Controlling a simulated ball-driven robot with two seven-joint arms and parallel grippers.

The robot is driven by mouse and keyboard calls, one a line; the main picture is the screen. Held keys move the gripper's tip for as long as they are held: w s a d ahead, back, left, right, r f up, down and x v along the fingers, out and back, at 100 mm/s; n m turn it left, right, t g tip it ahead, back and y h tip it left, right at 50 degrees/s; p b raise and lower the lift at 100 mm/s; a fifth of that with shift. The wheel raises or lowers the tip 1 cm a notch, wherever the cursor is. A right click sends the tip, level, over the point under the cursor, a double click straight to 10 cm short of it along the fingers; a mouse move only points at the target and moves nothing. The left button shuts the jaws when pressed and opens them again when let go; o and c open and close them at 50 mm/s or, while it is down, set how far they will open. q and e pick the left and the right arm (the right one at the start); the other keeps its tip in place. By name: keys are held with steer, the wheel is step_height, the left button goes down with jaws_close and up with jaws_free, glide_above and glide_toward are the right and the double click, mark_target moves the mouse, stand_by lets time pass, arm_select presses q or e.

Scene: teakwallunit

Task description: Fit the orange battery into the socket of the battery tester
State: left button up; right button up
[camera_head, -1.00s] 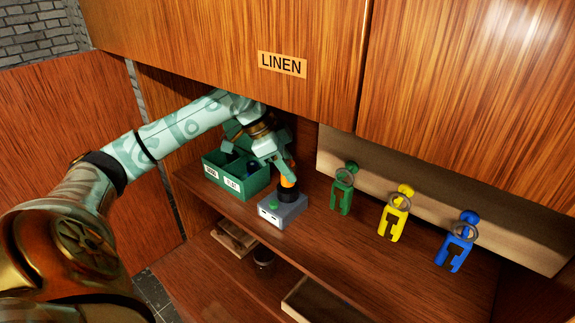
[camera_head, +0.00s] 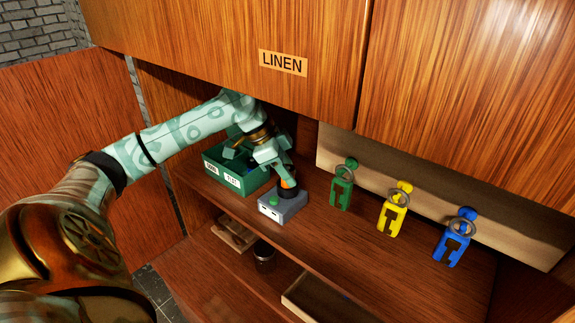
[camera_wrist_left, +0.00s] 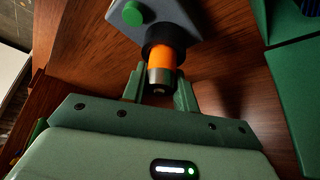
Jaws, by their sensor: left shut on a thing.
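The orange battery (camera_head: 288,184) stands at the black socket of the grey battery tester (camera_head: 283,209), which sits on the shelf. My left gripper (camera_head: 287,177) is shut on the battery from above. In the left wrist view the battery (camera_wrist_left: 165,57) lies between the two fingers of the gripper (camera_wrist_left: 159,88), its metal end towards me. Its other end goes into the black ring on the tester (camera_wrist_left: 178,17); how deep it sits I cannot tell. The tester has a green button (camera_wrist_left: 133,13). My right gripper is not in view.
A green divided box (camera_head: 232,180) with labels stands left of the tester. Green (camera_head: 341,188), yellow (camera_head: 394,212) and blue (camera_head: 455,243) hanging tags are to the right. The cupboard marked LINEN (camera_head: 283,62) overhangs the shelf. A dark jar (camera_head: 264,257) stands below.

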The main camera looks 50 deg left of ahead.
arm_select(q)
steer(key=shift+f, duration=0.4)
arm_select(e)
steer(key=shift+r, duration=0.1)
arm_select(q)
steer(key=o, duration=0.9)
steer(key=shift+s, duration=0.1)
steer(key=shift+o, duration=1.1)
steer(key=shift+s, duration=0.1)
steer(key=shift+r, duration=0.2)
steer(key=p+v, duration=0.3)
steer(key=v, duration=0.4)
steer(key=shift+p, duration=0.35)
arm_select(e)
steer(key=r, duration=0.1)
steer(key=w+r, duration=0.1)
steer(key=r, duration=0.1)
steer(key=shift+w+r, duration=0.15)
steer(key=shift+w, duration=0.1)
arm_select(q)
steer(key=shift+r, duration=0.1)
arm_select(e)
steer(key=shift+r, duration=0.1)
